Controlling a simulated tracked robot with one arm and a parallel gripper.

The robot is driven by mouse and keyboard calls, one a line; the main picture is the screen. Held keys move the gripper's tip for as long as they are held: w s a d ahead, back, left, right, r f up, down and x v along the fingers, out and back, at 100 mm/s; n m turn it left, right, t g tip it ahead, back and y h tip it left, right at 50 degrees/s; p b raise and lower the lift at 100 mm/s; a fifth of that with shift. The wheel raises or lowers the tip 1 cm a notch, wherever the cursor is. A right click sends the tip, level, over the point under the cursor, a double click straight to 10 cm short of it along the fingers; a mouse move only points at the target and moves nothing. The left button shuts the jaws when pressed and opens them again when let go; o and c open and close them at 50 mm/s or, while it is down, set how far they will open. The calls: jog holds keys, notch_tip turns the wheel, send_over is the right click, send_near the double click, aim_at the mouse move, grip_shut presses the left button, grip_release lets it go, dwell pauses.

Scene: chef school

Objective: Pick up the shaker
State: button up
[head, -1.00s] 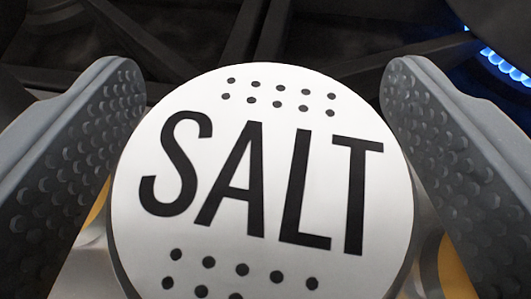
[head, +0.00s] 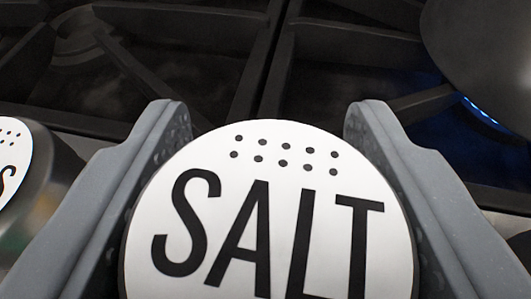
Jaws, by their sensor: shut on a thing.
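The shaker (head: 275,210) fills the lower middle of the head view. Its round white top reads "SALT" in black letters, with rows of small holes above the word. The lower part of the top is cut off by the frame, and the shaker's body is hidden beneath it. My gripper (head: 267,140) is shut on the shaker, with one grey padded finger against its left side and one against its right.
A second shaker (head: 45,190) with a white top and a metal body stands at the left edge. Dark stove grates (head: 190,55) spread behind. A dark round pan (head: 485,60) is at the upper right, with a blue burner flame (head: 481,112) beneath it.

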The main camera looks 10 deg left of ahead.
jog(key=shift+r, duration=0.65)
jog(key=s+d+r+p, duration=0.1)
jog(key=s+d+p, duration=0.15)
jog(key=s, duration=1.25)
jog(key=shift+s+d+r+p, duration=0.1)
jog(key=shift+d+r+p, duration=0.1)
jog(key=shift+r, duration=0.7)
jog(key=shift+s+d+r+p, duration=0.1)
jog(key=shift+d+r, duration=0.05)
jog(key=shift+r, duration=0.8)
jog(key=shift+s+d+r+p, duration=0.1)
jog(key=shift+d+r, duration=0.1)
jog(key=shift+r, duration=0.7)
